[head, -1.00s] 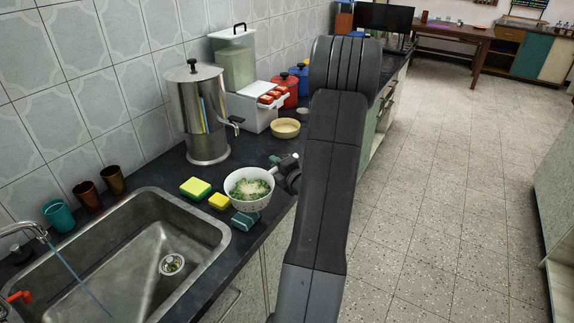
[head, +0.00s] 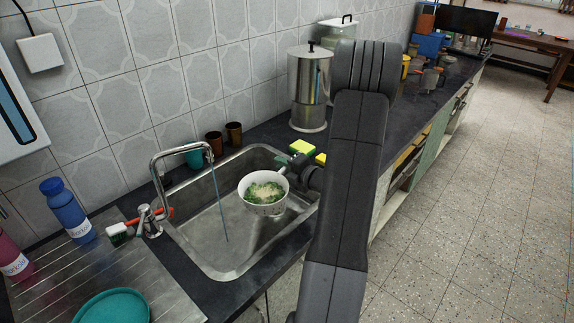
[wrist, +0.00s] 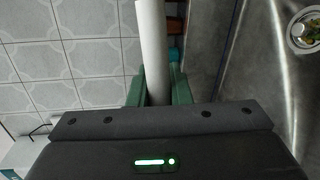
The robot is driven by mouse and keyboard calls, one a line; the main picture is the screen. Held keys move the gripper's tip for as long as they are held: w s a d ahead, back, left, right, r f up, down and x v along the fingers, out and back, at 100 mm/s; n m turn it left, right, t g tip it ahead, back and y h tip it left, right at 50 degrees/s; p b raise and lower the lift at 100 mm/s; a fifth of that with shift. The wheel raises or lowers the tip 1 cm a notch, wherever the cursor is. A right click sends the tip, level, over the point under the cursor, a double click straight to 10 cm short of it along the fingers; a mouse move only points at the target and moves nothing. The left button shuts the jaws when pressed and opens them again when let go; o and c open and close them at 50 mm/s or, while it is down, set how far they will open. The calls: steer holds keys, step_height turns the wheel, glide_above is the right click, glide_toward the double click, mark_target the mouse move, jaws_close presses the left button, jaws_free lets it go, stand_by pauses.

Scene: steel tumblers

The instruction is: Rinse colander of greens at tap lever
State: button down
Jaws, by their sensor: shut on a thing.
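The white colander of greens (head: 264,208) hangs above the right part of the steel sink (head: 188,258), roughly level. My gripper (head: 290,170) is at its far right side and is shut on it, though my arm partly hides the grip. In the wrist view my green fingers (wrist: 153,88) close on a white part of the colander (wrist: 151,45). The tap (head: 158,168) arches over the sink's left side. Its thin water stream (head: 217,205) falls left of the colander, apart from it.
Teal (head: 195,158) and brown tumblers (head: 234,134) stand behind the sink. A sponge (head: 301,147) and a steel urn (head: 310,90) are at its right. A blue bottle (head: 66,208) and teal plate (head: 112,306) are on the left drainboard. A strainer (wrist: 305,30) shows in the wrist view.

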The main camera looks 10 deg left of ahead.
steer(key=a+f+b, duration=0.2)
steer(key=a+b, duration=0.2)
steer(key=a, duration=1)
steer(key=shift+w+a+f, duration=0.15)
steer(key=shift+a+f, duration=0.05)
steer(key=shift+f, duration=0.2)
stand_by(0.6)
steer(key=shift+w, duration=0.6)
steer(key=shift+s, duration=0.15)
steer(key=shift+s, duration=0.5)
steer(key=shift+w, duration=0.2)
